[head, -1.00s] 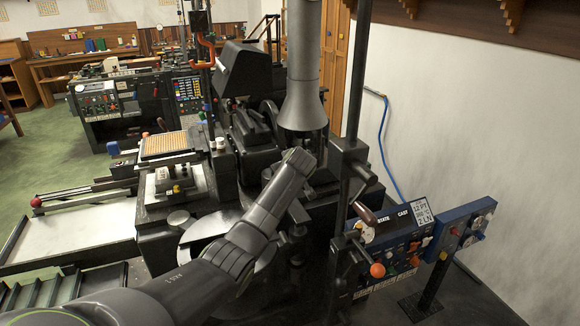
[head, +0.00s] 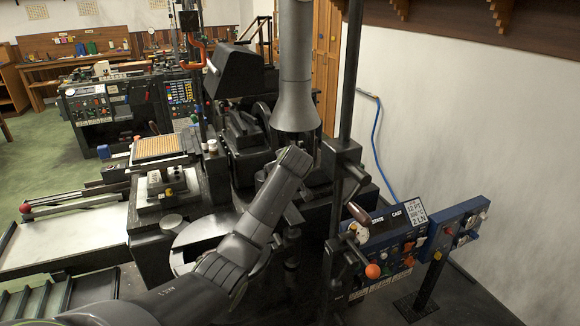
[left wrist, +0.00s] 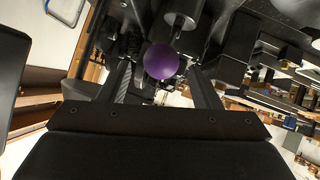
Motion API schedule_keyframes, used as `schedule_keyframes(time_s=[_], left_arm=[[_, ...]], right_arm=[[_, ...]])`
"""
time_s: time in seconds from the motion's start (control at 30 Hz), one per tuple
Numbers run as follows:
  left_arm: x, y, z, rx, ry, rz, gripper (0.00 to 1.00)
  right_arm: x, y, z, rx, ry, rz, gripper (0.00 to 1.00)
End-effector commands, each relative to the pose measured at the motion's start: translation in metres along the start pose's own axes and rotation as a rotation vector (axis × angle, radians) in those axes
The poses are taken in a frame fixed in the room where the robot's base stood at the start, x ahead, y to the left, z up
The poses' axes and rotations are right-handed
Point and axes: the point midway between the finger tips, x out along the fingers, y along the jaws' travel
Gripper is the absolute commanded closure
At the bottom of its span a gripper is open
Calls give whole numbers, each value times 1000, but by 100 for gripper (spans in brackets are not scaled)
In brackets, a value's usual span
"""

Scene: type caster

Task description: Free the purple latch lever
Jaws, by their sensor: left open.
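The purple ball knob of the latch lever (left wrist: 161,61) shows in the left wrist view, between the two fingers of my left gripper (left wrist: 165,85). The fingers are apart, one on each side of the knob, and I see no clear contact. A grey metal cylinder (left wrist: 185,18) lies just above the knob in that view. In the head view my left arm reaches up from the bottom left to the machine below the grey funnel-shaped hood (head: 295,110). The purple lever and the left fingertips are hidden there. My right gripper is not in view.
A vertical black post (head: 346,90) stands right of my left arm. A blue control panel (head: 395,240) with an orange knob (head: 373,271) stands at the lower right. A round grey plate (head: 205,232) and a gridded tray (head: 158,147) lie to the left.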

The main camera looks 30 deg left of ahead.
Motion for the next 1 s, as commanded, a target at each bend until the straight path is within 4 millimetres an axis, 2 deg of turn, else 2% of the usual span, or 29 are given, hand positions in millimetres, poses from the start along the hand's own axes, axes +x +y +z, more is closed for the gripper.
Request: schedule_keyframes(time_s=[0.7,0.83,1.0], left_arm=[[-118,0,0,-2,3,4,42],[-130,0,0,-2,2,3,42],[-135,0,-1,-1,1,0,42]], right_arm=[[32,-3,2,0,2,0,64],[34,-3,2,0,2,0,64],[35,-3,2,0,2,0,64]])
